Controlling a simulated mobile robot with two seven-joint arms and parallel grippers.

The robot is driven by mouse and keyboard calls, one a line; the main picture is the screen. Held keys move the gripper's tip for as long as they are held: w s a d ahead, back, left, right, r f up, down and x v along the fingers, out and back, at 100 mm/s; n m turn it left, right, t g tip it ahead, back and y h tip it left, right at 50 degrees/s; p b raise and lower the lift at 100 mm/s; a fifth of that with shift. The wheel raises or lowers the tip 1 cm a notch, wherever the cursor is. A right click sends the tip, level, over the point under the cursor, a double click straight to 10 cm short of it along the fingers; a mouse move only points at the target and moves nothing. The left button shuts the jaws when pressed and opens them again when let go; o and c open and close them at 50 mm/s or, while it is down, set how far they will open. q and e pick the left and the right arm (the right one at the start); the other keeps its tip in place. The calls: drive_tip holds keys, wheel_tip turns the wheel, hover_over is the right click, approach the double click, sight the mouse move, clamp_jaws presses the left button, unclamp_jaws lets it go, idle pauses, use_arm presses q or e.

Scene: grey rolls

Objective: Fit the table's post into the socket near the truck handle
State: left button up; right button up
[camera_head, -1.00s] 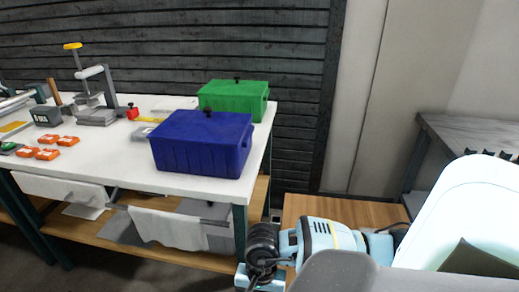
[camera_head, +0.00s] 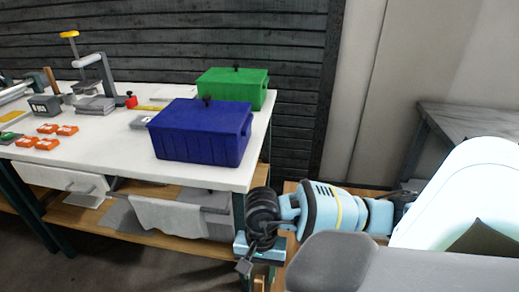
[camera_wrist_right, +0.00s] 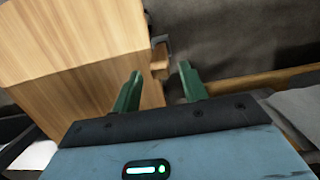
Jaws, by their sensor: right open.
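My right gripper (camera_head: 245,262) hangs at the right front corner of the white workbench, at the end of my light blue arm. In the right wrist view its two green fingers (camera_wrist_right: 160,85) stand apart with nothing between them. A wooden board (camera_wrist_right: 65,45) lies beyond and to the left of the fingers. A small wooden block (camera_wrist_right: 160,64) with a grey piece sits at its right edge, in line with the gap between the fingers. I cannot tell the post, the socket or the truck handle for sure in either view. My left gripper is not in view.
The white workbench (camera_head: 105,150) carries a blue box (camera_head: 200,132), a green box (camera_head: 232,88), several orange items (camera_head: 48,143) and a clamp-like tool (camera_head: 105,70). A grey table (camera_head: 455,120) stands at the right. A wooden rail (camera_wrist_right: 265,80) runs right of the fingers.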

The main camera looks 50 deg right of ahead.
drive_tip(key=r, duration=0.5)
drive_tip(key=shift+w+d+r, duration=0.2)
drive_tip(key=shift+d+r, duration=0.2)
